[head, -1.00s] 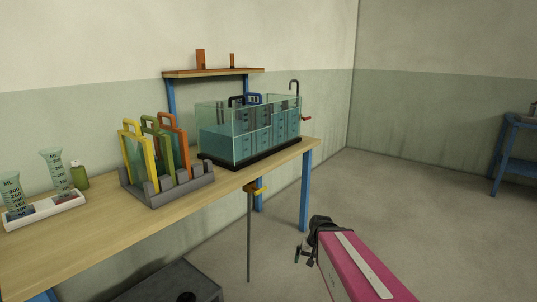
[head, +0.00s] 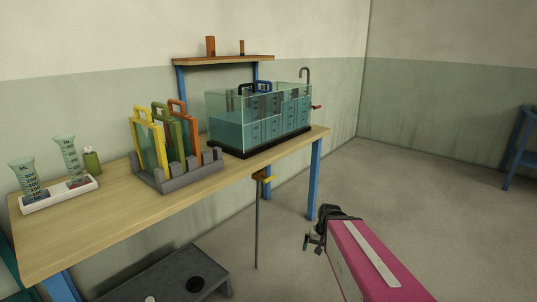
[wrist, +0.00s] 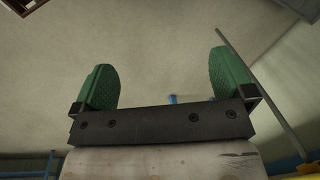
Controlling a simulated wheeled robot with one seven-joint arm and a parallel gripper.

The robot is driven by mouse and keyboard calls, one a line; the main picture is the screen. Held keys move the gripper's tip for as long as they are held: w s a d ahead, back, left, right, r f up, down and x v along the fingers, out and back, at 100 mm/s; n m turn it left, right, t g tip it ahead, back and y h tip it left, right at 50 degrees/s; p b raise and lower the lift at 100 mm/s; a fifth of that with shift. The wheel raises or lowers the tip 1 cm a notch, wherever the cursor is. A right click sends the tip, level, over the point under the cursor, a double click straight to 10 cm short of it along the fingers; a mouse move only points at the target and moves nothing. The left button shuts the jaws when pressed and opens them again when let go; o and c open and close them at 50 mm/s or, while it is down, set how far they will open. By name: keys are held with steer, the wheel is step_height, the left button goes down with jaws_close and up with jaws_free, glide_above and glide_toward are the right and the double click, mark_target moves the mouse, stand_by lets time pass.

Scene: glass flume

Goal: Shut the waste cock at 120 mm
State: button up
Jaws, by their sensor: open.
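The glass tank (head: 235,128) holds water and stands at the far right end of the wooden bench. A small red handle (head: 316,107) sticks out of the tank's right end. Which is the waste cock, and the 120 mm mark, I cannot tell. My gripper (head: 312,242) is low in front of the bench, right of the pipe and apart from it. In the wrist view its green fingers (wrist: 165,88) are wide apart with nothing between.
A grey rack (head: 180,178) holds yellow, green and orange framed plates on the bench (head: 110,215). Measuring vessels stand in a white tray (head: 60,196) at left. A dark low platform (head: 165,275) is under the bench.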

steer(key=w+a+r+m+t+y, duration=0.1)
steer(key=w+a+m+t+y, duration=0.1)
steer(key=w+a+m+y, duration=0.35)
steer(key=m+t+y, duration=0.7)
steer(key=m+t, duration=0.2)
steer(key=m, duration=0.9)
glide_toward(270, 178)
steer(key=x, duration=1)
steer(key=shift+w+a, duration=0.1)
steer(key=shift+w, duration=0.2)
steer(key=c, duration=0.7)
